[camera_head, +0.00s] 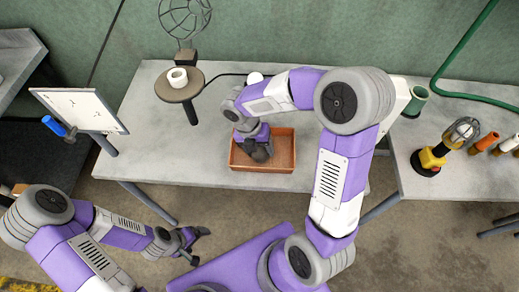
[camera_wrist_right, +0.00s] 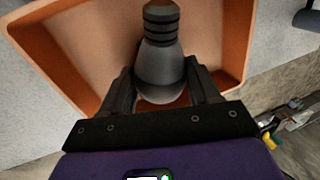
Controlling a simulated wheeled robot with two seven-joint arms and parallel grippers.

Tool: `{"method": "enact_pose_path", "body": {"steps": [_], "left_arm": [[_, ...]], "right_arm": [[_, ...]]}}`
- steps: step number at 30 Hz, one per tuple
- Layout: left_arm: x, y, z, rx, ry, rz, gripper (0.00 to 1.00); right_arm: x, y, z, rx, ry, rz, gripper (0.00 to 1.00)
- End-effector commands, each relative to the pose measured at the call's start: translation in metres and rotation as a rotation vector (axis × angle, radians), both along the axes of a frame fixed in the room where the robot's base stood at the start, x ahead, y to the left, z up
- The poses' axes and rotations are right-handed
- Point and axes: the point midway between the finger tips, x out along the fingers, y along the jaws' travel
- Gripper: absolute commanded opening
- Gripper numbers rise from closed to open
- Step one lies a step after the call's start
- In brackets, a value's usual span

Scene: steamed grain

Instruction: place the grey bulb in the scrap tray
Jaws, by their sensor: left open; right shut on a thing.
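The grey bulb (camera_wrist_right: 160,68) is between the fingers of my right gripper (camera_wrist_right: 160,90), which is shut on its round end; its dark ribbed base points away from the gripper. The scrap tray is an orange open box (camera_head: 287,150) on the table, and its wall also shows in the right wrist view (camera_wrist_right: 215,65). My right gripper (camera_head: 259,153) reaches down over the tray in the head view, where the bulb is hard to make out. I cannot tell whether the bulb touches the tray floor. My left gripper (camera_head: 196,243) is open and empty, low in front of the table.
A round stand (camera_head: 182,92) holds a white cup-like piece (camera_head: 177,77) beside a wire cage lamp (camera_head: 184,17). A yellow caged work lamp (camera_head: 433,160), a green cylinder (camera_head: 416,101) and orange pieces (camera_head: 486,142) are on the right table. The grey table (camera_head: 150,150) is clear left of the tray.

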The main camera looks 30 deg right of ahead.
Motion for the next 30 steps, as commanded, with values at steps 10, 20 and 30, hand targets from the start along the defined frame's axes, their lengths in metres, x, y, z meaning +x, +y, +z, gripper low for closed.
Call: {"method": "enact_pose_path", "body": {"steps": [10, 20, 30], "left_arm": [[0.000, 0.000, 0.000, 0.000, 0.000, 0.000, 0.89], [0.000, 0.000, 0.000, 0.000, 0.000, 0.000, 0.89], [0.000, 0.000, 0.015, 0.000, 0.000, 0.000, 0.89]], "right_arm": [[0.000, 0.000, -0.002, -0.001, -0.001, 0.000, 0.67], [0.000, 0.000, -0.001, 0.000, -0.001, 0.000, 0.87], [0.005, 0.006, 0.033, 0.000, -0.006, 0.001, 0.87]]}}
